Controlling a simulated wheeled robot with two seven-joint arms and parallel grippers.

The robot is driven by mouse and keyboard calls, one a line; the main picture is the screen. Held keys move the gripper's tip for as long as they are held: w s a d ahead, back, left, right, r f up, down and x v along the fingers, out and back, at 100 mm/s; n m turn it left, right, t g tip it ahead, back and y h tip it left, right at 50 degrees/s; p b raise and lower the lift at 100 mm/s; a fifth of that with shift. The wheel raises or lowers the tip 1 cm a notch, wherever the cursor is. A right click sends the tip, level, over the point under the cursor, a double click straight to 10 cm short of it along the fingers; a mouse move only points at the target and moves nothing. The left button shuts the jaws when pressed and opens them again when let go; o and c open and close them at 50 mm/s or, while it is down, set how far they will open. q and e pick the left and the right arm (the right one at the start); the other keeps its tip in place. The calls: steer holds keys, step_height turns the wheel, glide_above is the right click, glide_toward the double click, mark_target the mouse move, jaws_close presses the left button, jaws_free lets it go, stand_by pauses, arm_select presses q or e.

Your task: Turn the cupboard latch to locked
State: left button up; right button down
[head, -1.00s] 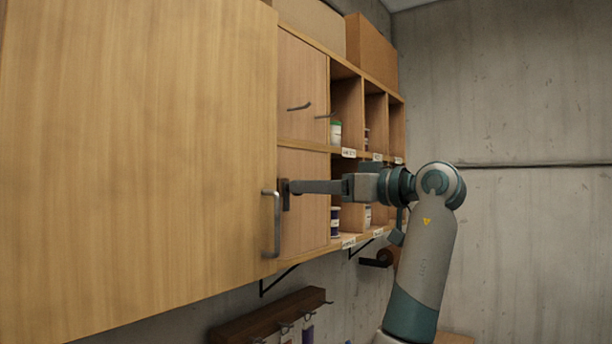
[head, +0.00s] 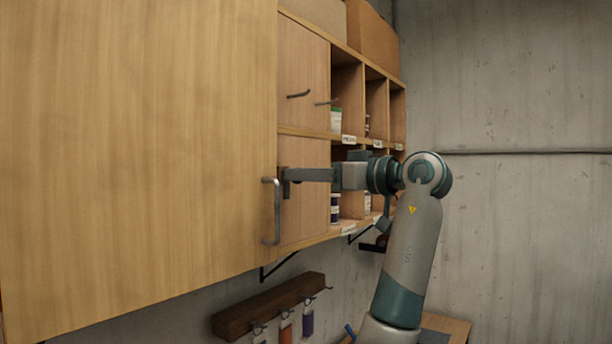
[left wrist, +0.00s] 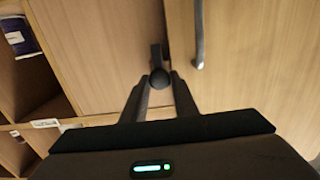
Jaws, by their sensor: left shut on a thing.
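The cupboard door (head: 140,150) is a large pale wooden panel that fills the left of the head view. It has a grey metal bar handle (head: 276,212) at its right edge. The dark latch (left wrist: 156,58) shows as a short bar with a rounded end in the left wrist view, beside the handle (left wrist: 198,35). My left gripper (left wrist: 160,80) is shut on the latch's rounded end. In the head view my left gripper (head: 288,175) reaches in from the right, and its fingers partly hide the latch. The latch's exact angle is hard to tell. My right gripper is out of view.
Open shelf compartments with labelled edges (head: 348,140) and small jars (head: 335,118) lie right of the cupboard. A wooden rack (head: 265,305) with hanging tools is below. Bare concrete wall (head: 520,230) is at right.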

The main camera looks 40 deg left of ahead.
arm_select(q)
steer(key=shift+w+f+m+b, duration=0.1)
steer(key=shift+m+b, duration=2.05)
steer(key=shift+m, duration=2.35)
steer(key=shift+w+m+b, duration=0.1)
steer(key=shift+m+b, duration=2.05)
steer(key=shift+m, duration=2.35)
steer(key=o, duration=1)
steer(key=shift+f, duration=0.1)
